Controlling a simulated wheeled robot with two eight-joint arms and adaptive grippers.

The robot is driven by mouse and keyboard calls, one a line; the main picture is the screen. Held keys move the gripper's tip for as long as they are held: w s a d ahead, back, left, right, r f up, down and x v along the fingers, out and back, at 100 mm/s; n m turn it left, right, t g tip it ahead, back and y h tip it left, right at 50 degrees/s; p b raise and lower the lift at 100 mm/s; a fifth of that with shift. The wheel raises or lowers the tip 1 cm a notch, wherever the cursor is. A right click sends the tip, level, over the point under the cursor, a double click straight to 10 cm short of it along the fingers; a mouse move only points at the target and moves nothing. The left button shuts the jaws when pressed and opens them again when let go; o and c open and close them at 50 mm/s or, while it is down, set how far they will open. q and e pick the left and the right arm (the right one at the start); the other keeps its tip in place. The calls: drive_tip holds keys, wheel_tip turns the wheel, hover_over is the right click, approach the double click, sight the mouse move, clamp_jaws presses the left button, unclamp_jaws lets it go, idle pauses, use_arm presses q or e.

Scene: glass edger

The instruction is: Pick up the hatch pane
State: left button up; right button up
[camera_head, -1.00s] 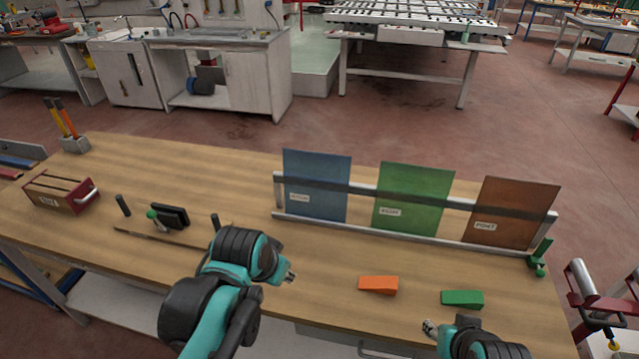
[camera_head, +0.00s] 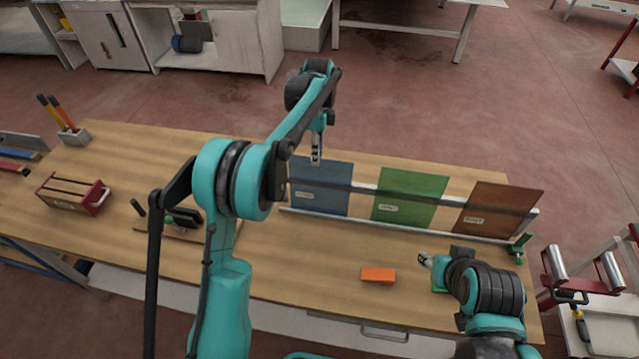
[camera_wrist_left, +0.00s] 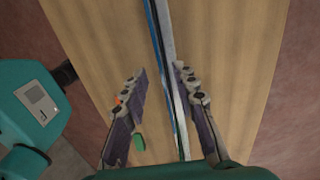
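Three coloured panes stand in a rack on the bench: a blue pane (camera_head: 321,190), a green pane (camera_head: 410,199) and a brown pane (camera_head: 497,210). Their small white labels are too blurred to read surely, so I cannot tell which is the hatch pane. My left gripper (camera_head: 316,158) points down at the blue pane's top edge. In the left wrist view, its fingers (camera_wrist_left: 160,76) are open, with the pane's thin blue edge (camera_wrist_left: 162,80) running between them. No grip shows. My right gripper (camera_head: 425,258) is low over the bench's right part; its opening is unclear.
The rack's metal rail (camera_head: 375,223) runs along the panes' foot. An orange block (camera_head: 378,275) lies in front; a green block (camera_head: 439,286) is partly hidden by my right arm. A red-ended wooden box (camera_head: 72,194) and a tool holder (camera_head: 74,136) stand left.

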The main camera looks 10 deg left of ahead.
sight(320, 175)
use_arm(q)
drive_tip(key=f, duration=0.5)
drive_tip(key=d+f+b, duration=0.1)
drive_tip(key=f, duration=0.2)
drive_tip(key=shift+s, duration=0.3)
drive_tip(key=shift+r, duration=0.1)
clamp_jaws()
